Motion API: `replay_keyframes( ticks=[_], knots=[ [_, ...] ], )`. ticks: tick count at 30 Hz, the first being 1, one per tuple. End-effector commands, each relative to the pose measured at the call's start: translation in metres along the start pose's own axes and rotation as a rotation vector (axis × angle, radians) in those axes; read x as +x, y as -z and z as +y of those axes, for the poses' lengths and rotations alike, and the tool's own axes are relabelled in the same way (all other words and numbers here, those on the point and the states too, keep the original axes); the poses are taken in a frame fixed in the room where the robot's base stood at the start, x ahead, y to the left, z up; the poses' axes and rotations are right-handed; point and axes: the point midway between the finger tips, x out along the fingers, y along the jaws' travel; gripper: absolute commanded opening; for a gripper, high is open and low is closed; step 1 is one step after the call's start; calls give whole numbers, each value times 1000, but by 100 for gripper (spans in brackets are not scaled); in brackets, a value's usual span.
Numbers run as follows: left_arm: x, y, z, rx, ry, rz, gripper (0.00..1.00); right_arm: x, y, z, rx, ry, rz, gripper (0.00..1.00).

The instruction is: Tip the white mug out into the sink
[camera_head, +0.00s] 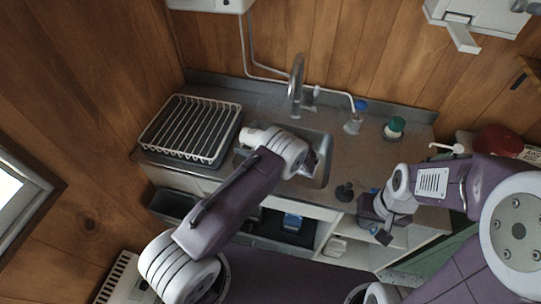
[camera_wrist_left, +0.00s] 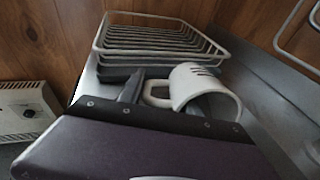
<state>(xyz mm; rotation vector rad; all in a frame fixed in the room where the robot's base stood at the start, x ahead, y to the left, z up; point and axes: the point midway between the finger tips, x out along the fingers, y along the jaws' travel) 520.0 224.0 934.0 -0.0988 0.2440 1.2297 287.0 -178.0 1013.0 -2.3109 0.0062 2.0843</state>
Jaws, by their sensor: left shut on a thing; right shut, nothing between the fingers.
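The white mug (camera_wrist_left: 205,92) is in the left wrist view, tilted, with its mouth toward the lower right and its handle on the left. My left gripper (camera_wrist_left: 131,90) is shut on it by the handle side; the exact finger contact is partly hidden. In the head view a pale part of the mug (camera_head: 250,134) shows left of my left wrist, at the sink's left side. The sink (camera_head: 323,172) is partly covered by that wrist. What is inside the mug cannot be seen. My right gripper (camera_head: 382,236) is shut and empty over the counter's front edge at the right.
A wire dish rack (camera_head: 188,131) stands left of the sink. The tap (camera_head: 297,82) rises behind the basin. A heater (camera_wrist_left: 28,110) is low at left.

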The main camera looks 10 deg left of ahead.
Motion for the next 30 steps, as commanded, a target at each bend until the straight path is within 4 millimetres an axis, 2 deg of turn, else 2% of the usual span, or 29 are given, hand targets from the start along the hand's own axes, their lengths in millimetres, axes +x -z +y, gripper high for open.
replay_keyframes(
  ticks=[30],
  knots=[
    [-10,-4,0,2,-8,-129,0,26,-3,0,0,0,0,0]
  ],
)
